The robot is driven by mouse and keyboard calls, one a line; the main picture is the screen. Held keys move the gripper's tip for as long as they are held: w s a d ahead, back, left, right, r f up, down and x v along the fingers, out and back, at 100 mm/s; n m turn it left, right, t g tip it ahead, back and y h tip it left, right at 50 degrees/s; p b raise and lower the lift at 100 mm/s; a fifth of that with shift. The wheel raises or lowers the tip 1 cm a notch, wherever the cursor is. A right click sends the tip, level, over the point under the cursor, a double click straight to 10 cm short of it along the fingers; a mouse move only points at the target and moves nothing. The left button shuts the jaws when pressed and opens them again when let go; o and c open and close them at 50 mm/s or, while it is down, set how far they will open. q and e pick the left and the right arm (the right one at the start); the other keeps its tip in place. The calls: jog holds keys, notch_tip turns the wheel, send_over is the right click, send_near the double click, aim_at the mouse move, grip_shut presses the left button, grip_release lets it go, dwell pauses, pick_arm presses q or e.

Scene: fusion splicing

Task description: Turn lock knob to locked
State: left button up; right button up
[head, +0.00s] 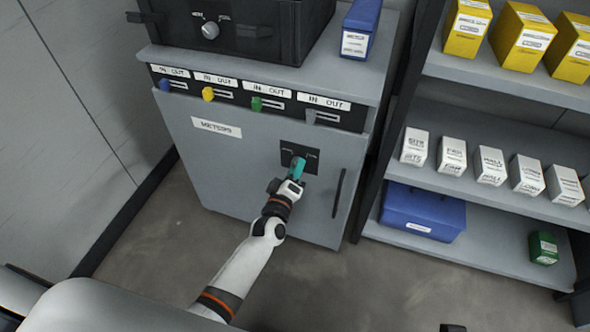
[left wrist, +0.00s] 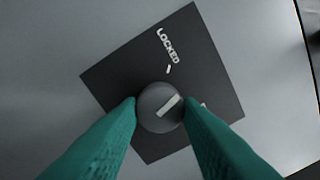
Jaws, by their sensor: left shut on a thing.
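The lock knob (left wrist: 157,112) is a round dark grey knob with a pale pointer bar, on a black square plate (left wrist: 205,55) on the cabinet front. The plate carries the word LOCKED with a short tick. The pointer bar does not line up with that tick; it slants toward another pale mark, partly hidden by a finger. My left gripper (left wrist: 160,108) has its teal fingertips closed on both sides of the knob. In the head view my left gripper (head: 297,170) reaches the plate (head: 310,155), and its fingers cover much of the knob.
The grey cabinet (head: 240,180) has a dark vertical handle (head: 338,193) right of the plate. Above is a row of IN/OUT slots with coloured tabs. A shelf unit (head: 480,175) with boxes and a blue bin (head: 423,212) stands at right. The floor in front is clear.

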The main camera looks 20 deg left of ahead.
pick_arm(q)
jog(key=n+b, duration=0.1)
jog(key=n, duration=0.5)
dwell(0.7)
jog(key=o, duration=1)
